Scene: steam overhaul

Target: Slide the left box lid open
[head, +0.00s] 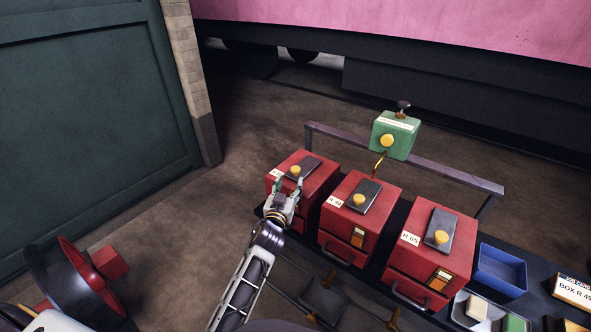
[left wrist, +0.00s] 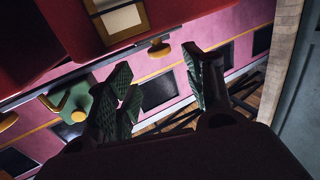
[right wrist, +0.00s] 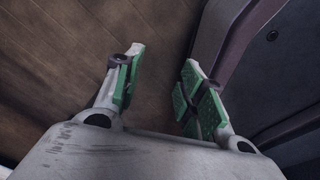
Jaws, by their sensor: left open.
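The left box (head: 318,182) is red, with a dark grey lid plate (head: 313,166) on its top and a yellow knob (head: 296,170) on the lid. My left gripper (head: 288,186) is open and empty at the near left side of this box, its fingertips close to the knob. It hides part of the box front. In the left wrist view my left gripper (left wrist: 163,82) has its green-padded fingers apart, with a red box surface (left wrist: 45,45) and a yellow knob (left wrist: 159,49) beyond them. My right gripper (right wrist: 158,85) is open and empty over the floor.
The middle red box (head: 345,223) and right red box (head: 455,242) stand beside it on a dark bench, with similar lids. A green box (head: 396,137) sits at the rail (head: 450,178) behind. A blue tray (head: 500,270) lies right.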

